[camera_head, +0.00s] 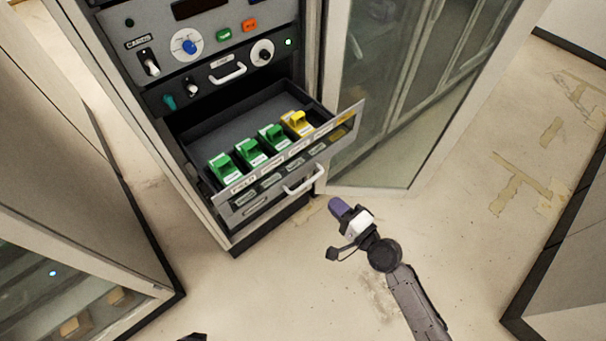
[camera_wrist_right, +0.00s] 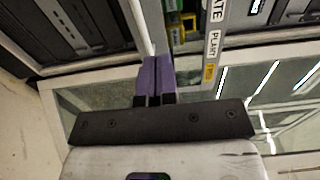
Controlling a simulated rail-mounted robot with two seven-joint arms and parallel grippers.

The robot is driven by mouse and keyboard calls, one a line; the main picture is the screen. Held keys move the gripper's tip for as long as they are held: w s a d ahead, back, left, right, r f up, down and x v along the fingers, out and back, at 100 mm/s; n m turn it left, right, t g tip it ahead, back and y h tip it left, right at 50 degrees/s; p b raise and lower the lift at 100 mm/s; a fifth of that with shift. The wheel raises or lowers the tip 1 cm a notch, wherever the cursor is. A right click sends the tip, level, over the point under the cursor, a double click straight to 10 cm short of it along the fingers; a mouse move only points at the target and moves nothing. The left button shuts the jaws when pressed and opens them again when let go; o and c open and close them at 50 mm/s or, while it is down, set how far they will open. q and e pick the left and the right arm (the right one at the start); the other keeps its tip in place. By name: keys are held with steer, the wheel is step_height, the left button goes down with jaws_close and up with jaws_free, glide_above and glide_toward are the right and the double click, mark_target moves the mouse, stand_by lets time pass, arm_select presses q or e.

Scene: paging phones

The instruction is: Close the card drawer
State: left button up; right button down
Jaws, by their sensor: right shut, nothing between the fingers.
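The card drawer (camera_head: 263,185) is pulled out of the cabinet. It holds a row of green card modules (camera_head: 249,152) and a yellow one (camera_head: 297,122) at the right end. Its labelled front has a pale handle (camera_head: 304,180). My right gripper (camera_head: 337,207) has purple fingers, shut and empty, in front of the drawer's right part and apart from the handle in the head view. In the right wrist view the shut fingertips (camera_wrist_right: 154,66) are beside the drawer's labelled front edge (camera_wrist_right: 211,45).
Above the drawer are control panels with knobs and a handle (camera_head: 228,72). An open glass door (camera_head: 400,110) stands right of the drawer. Another glass-fronted cabinet (camera_head: 60,290) stands at the left. The floor (camera_head: 270,290) in front is clear.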

mark_target(299, 169)
steer(key=x, duration=1.2)
steer(key=shift+w+a+b, duration=0.15)
steer(key=shift+a+b, duration=0.15)
steer(key=shift+b, duration=0.1)
